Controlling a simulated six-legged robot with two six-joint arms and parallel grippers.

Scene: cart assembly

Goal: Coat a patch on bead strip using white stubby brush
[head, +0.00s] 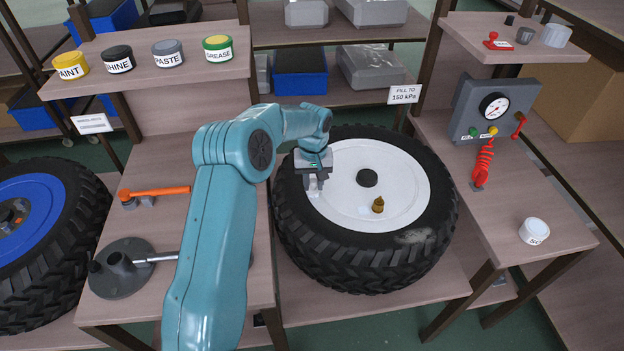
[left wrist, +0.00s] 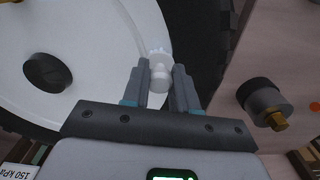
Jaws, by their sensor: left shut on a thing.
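My left gripper (head: 314,188) is over the left edge of the white wheel disc (head: 345,160), where it meets the black tyre (head: 300,240). In the left wrist view its fingers are shut on a small white stubby brush (left wrist: 160,76). The brush's pale tip points away from the gripper, at the border between disc and tyre; I cannot tell whether it touches. No separate bead strip stands out along that border. A pale smudge (head: 415,236) shows on the tyre's front right. My right gripper is not in view.
An orange-handled tool (head: 155,192) and a grey round stand (head: 122,268) are on the left bench. A gauge box (head: 494,108) and white jar (head: 533,231) are right.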

